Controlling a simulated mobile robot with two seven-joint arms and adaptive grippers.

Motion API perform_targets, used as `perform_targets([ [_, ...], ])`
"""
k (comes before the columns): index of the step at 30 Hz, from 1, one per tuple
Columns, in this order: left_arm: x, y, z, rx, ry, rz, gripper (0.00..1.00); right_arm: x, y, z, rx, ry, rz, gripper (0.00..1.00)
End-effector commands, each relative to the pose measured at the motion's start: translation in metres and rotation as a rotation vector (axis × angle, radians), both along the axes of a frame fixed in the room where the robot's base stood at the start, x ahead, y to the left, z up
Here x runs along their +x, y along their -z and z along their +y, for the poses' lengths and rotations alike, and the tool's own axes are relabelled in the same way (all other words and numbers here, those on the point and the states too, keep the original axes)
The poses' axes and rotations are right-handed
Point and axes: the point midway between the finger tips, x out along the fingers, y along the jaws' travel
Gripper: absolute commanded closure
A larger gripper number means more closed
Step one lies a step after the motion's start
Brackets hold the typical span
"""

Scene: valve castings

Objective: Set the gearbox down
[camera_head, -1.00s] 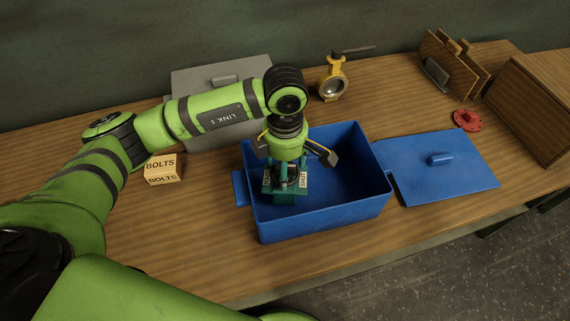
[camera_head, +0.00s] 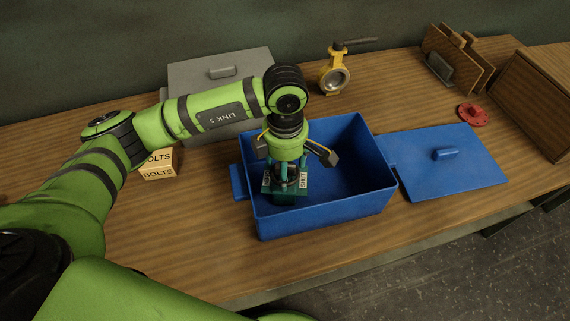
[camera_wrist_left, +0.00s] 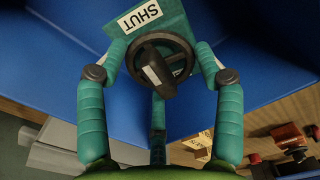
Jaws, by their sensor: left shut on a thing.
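My left gripper (camera_head: 287,172) points down into the left part of the open blue bin (camera_head: 335,221). It is shut on the gearbox (camera_head: 285,199), a dark teal block with a black handwheel and white labels. In the left wrist view the gearbox (camera_wrist_left: 172,22) shows its SHUT label, and the fingers of the gripper (camera_wrist_left: 152,70) flank its handwheel. The gearbox is within the bin's outline, near the left wall. Its underside is hidden, so I cannot tell whether it touches the bin floor. My right gripper is not in view.
The blue lid (camera_head: 455,174) lies right of the bin. A grey lidded box (camera_head: 195,72) and a bolts box (camera_head: 160,170) are to the left. A yellow valve (camera_head: 334,79), a red flange (camera_head: 473,114) and a wooden rack (camera_head: 455,62) stand behind. The bin's right half is empty.

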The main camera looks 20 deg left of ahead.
Motion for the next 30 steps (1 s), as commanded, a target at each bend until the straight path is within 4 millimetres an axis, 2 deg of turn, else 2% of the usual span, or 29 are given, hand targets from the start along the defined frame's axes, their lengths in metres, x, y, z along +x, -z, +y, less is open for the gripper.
perform_targets([
  [12, 0.001, 0.002, 0.0, -0.003, 0.0, -0.005, 0.91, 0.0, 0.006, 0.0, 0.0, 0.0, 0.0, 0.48],
  [13, 0.001, 0.001, 0.0, -0.003, 0.0, -0.005, 0.2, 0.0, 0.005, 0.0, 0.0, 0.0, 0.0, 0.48],
  [14, 0.001, 0.001, 0.0, -0.003, 0.0, -0.005, 0.08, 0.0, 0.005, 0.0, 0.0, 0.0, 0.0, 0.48],
  [15, 0.001, 0.001, 0.0, -0.002, 0.0, -0.005, 0.05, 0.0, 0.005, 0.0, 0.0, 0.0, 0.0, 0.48],
  [25, -0.001, 0.005, 0.0, 0.002, 0.0, 0.004, 0.05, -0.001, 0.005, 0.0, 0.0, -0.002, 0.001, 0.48],
  [30, 0.001, -0.01, 0.0, 0.0, 0.0, -0.003, 0.05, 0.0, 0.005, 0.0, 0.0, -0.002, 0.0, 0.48],
])
